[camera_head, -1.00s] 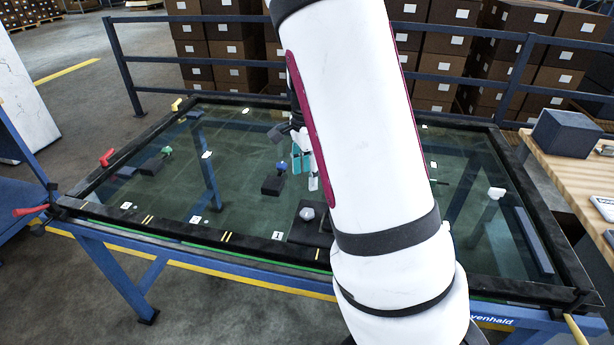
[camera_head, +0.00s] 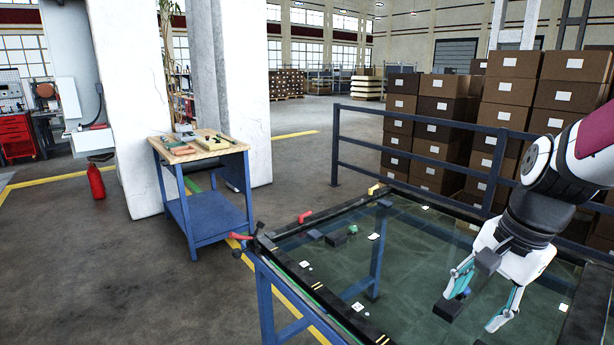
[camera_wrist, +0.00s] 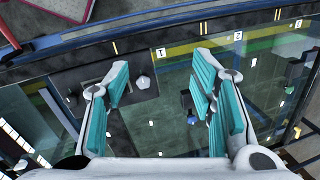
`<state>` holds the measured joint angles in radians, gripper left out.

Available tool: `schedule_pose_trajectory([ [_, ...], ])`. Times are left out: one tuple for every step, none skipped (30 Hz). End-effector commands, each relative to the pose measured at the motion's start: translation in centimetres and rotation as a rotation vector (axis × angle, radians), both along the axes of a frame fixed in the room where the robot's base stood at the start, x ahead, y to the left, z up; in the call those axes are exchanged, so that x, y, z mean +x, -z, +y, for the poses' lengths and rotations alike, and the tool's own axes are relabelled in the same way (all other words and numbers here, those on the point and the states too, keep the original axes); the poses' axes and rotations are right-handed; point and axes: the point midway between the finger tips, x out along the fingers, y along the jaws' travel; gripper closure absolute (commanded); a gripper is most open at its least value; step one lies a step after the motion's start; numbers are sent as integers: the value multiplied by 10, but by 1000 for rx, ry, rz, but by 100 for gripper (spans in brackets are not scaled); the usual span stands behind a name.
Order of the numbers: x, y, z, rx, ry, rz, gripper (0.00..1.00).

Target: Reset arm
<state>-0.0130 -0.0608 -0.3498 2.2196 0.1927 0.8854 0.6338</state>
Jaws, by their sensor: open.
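My gripper (camera_head: 478,308) hangs over the right part of the glass-topped table in the head view, its two teal-padded fingers spread apart with nothing between them. My white arm enters from the right edge. In the wrist view my gripper (camera_wrist: 165,88) is also open and empty above the glass. A dark block with a light grey knob (camera_wrist: 142,82) lies beyond and beside the left finger, apart from it. A dark block with a blue knob (camera_head: 448,309) shows behind the left finger in the head view.
The glass table (camera_head: 345,271) has a raised black rim. A red handle (camera_head: 305,216) and a yellow one (camera_head: 374,189) sit at its edge. A blue railing (camera_head: 420,155) and stacked boxes (camera_head: 575,95) stand behind. A workbench (camera_head: 200,160) stands left; open floor lies between.

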Motion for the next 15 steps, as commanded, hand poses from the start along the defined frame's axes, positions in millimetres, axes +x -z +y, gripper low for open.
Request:
schedule_pose_trajectory([
  [-13,-13,11,-10,-86,-33,49],
  [-20,-18,18,-19,-139,-49,49],
  [-29,-25,25,-35,-210,-71,49],
  [-37,-30,30,-46,-262,-87,49],
  [-44,-35,36,-60,-314,-102,49],
  [-54,-40,42,-80,-384,-122,49],
  [-62,-44,47,-96,-437,-136,49],
  [-70,-47,51,-115,-487,-150,49],
  [-81,-51,56,-141,-554,-168,49],
  [-88,-54,60,-162,-604,-182,49],
  [-96,-56,63,-183,-653,-193,49],
  [-106,-58,67,-213,-716,-208,49],
  [-113,-59,69,-235,-759,-216,49],
  [-119,-60,71,-257,-800,-226,49],
  [-127,-61,73,-286,-850,-234,49],
])
